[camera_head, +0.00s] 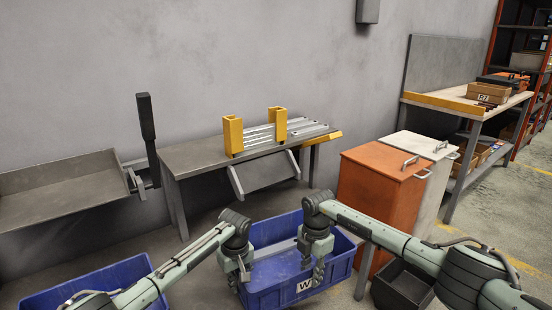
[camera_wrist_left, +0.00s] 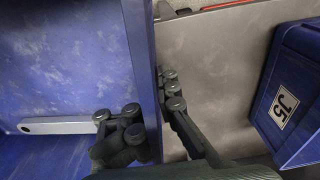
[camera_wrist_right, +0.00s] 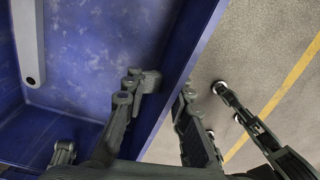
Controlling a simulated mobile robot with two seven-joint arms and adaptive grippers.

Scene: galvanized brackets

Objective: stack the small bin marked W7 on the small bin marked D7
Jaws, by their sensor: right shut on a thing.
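A blue bin (camera_head: 265,299) with a white label starting with W (camera_head: 304,286) stands low in front of me; the rest of its label is hidden by my right gripper or too small to read. My right gripper (camera_head: 312,272) is shut on the bin's right wall, one finger inside and one outside, also in the right wrist view (camera_wrist_right: 163,100). My left gripper (camera_head: 238,277) is at the bin's left wall. In the left wrist view its fingers (camera_wrist_left: 150,115) straddle that wall with a gap, so it is open. I cannot make out a D7 bin.
A grey bar with a hole (camera_wrist_left: 60,126) lies inside the bin. Another blue bin marked J5 (camera_wrist_left: 285,100) stands to the left. An orange cabinet (camera_head: 375,200) and a dark open box (camera_head: 403,285) stand at right. A grey bench (camera_head: 205,158) is behind.

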